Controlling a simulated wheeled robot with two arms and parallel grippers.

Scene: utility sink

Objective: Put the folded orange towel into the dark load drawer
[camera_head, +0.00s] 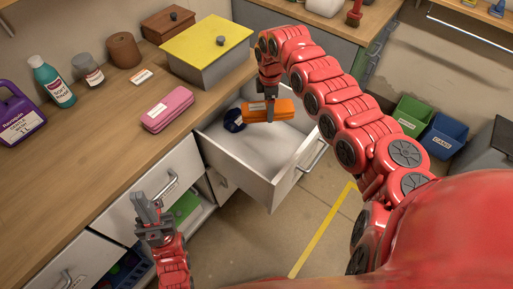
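The folded orange towel (284,109) is at my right gripper (270,118), over the back part of the pulled-out drawer (238,174). The gripper points down, with a dark finger across the towel's near face; its far finger is hidden, and it looks shut on the towel. Whether the towel touches anything below is hard to tell.
A grey box with a yellow lid (205,50) stands behind the open drawer. Bottles and jars stand at the back left. Green (412,115) and blue (444,135) bins stand on the right.

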